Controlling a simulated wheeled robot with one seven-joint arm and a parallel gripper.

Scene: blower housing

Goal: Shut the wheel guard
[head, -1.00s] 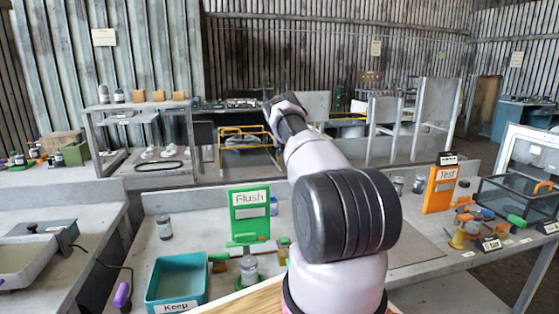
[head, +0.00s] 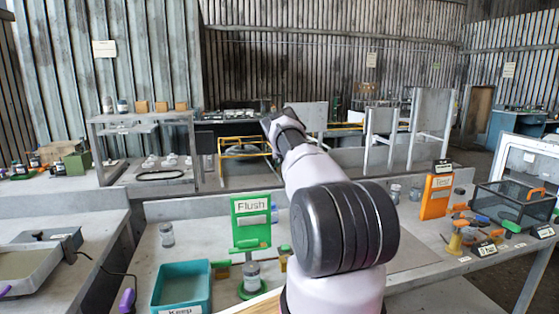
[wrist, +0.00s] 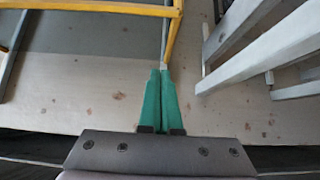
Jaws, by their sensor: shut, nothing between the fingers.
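A yellow tubular frame (head: 243,138), which may be the wheel guard, stands in the middle distance, left of my arm's end in the head view. In the wrist view its yellow bars (wrist: 173,30) cross the top, close above my fingertips. I cannot tell how far open it is. My gripper (wrist: 161,72) has green fingers, pressed together and empty. They point up the picture toward a thin metal rod beside the yellow bar. I cannot tell whether they touch anything. In the head view the gripper fingers are not clearly seen beyond my arm.
Pale upright panels and posts (head: 375,140) stand right of my arm's end; pale bars (wrist: 262,45) also lie close on the right in the wrist view. The near bench holds a green Flush sign (head: 252,228), teal Keep tub (head: 182,288) and orange Test sign (head: 437,198).

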